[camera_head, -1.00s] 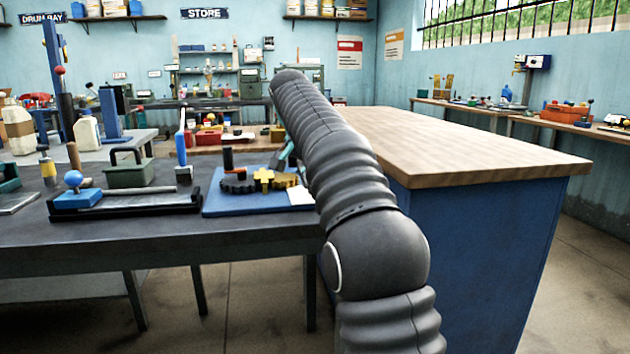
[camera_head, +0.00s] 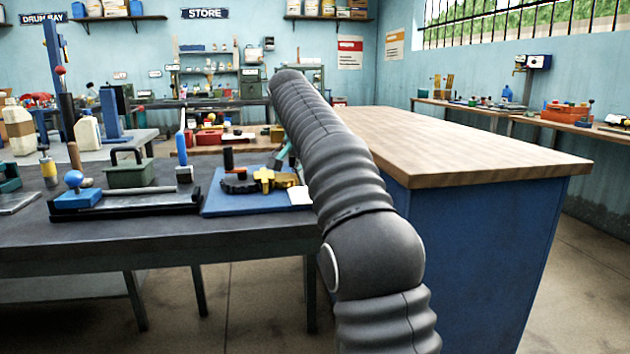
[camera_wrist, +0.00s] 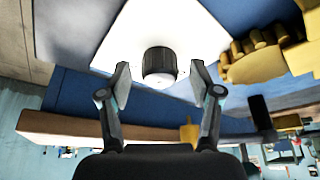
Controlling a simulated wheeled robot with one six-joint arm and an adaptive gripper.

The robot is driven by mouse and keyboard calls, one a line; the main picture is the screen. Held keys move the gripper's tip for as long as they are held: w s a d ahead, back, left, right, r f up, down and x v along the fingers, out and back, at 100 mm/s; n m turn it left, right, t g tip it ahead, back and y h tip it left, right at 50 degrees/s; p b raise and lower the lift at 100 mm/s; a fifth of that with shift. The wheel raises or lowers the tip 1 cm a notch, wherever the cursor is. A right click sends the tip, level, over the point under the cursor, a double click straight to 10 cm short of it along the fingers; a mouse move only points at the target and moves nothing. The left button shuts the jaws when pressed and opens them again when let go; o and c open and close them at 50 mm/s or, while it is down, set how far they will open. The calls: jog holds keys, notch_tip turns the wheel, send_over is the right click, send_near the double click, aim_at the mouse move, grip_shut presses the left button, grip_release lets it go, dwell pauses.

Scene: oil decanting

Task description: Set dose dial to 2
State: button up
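In the wrist view a dark ribbed knob (camera_wrist: 159,62) with a pale end stands on a white plate (camera_wrist: 190,25); I take it for the dose dial. My gripper (camera_wrist: 161,84) is open, with one finger on each side of the knob and a visible gap on both sides. No dial number can be read. In the head view a corner of a white plate (camera_head: 300,196) shows on a blue board (camera_head: 235,207); my arm hides the knob and most of the gripper.
A yellow lobed part (camera_head: 262,180) lies on the blue board; it is close beside the white plate in the wrist view (camera_wrist: 253,57). A green box with a handle (camera_head: 130,172) and a blue-knobbed slide (camera_head: 76,190) stand left. The wooden worktop (camera_head: 460,150) is clear.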

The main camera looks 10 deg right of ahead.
jog(key=shift+r, duration=0.1)
jog(key=shift+v, duration=2.45)
jog(key=s+a, duration=0.8)
jog(key=a, duration=0.1)
jog(key=s+d+f+n+t+y, duration=0.1)
jog(key=s+d+f+n, duration=0.2)
jog(key=s+f, duration=0.35)
jog(key=s+d+f+n+y, duration=0.1)
jog(key=s+d+f+n, duration=0.2)
jog(key=s, duration=0.6)
jog(key=s+d+f+n+t+y, duration=0.15)
jog(key=s+d+f, duration=0.25)
jog(key=s, duration=0.4)
jog(key=s+f+n, duration=0.2)
jog(key=s+f, duration=0.5)
jog(key=f, duration=0.3)
jog(key=shift+s+d, duration=0.25)
jog(key=shift+d, duration=0.15)
